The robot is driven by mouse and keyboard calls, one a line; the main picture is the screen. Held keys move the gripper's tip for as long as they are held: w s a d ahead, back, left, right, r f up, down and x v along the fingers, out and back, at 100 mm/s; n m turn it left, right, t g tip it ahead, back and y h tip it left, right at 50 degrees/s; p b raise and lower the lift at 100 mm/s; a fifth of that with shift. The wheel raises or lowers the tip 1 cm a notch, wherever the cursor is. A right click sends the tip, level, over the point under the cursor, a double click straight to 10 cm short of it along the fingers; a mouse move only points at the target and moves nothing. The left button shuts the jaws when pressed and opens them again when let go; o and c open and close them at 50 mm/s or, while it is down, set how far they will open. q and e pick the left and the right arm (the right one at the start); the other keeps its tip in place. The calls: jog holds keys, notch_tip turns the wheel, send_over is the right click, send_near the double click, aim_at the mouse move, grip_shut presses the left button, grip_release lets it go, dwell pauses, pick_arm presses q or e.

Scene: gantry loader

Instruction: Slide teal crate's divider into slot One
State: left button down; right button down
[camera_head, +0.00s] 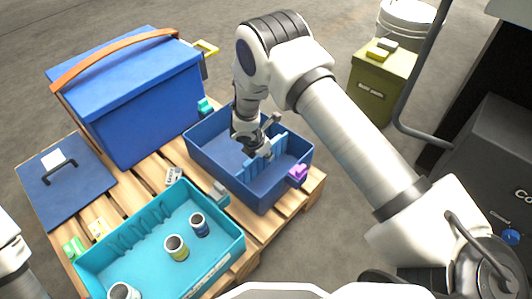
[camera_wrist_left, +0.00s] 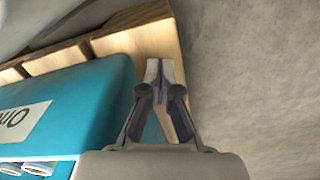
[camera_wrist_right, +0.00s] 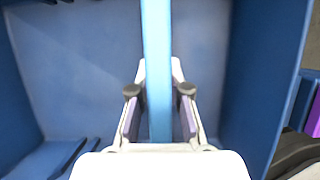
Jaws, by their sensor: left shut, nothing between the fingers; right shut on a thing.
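The teal crate (camera_head: 238,252) stands at the front of the pallet, with rib-like slots (camera_head: 140,230) along its inner far wall. A light blue divider panel (camera_head: 281,142) is inside the dark blue crate (camera_head: 190,148). My right gripper (camera_head: 264,150) reaches into that crate and is shut on the panel, which runs between its fingers in the right wrist view (camera_wrist_right: 157,30). Whether the panel touches the crate floor is unclear. My left gripper (camera_wrist_left: 160,72) is shut and empty beside the teal crate's labelled outer wall (camera_wrist_left: 85,85); the label is partly cut off.
A large blue box (camera_head: 140,110) with an orange strap stands behind. An olive box (camera_head: 378,90) stands behind my right arm.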

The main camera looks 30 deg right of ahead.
pick_arm(q)
jog(key=shift+f+b, duration=0.4)
jog(key=shift+b, duration=0.05)
pick_arm(e)
jog(key=shift+f, duration=0.7)
grip_release()
jog(key=shift+f, duration=0.1)
pick_arm(q)
jog(key=shift+r+p, duration=0.7)
jog(key=shift+p, duration=0.25)
pick_arm(e)
notch_tip(320, 180, up, 2)
jog(key=shift+r, duration=0.1)
pick_arm(q)
jog(key=shift+s+r+p, duration=0.1)
jog(key=shift+r+p, duration=2.2)
jog(key=shift+r, duration=0.1)
pick_arm(e)
jog(key=shift+r, duration=2.55)
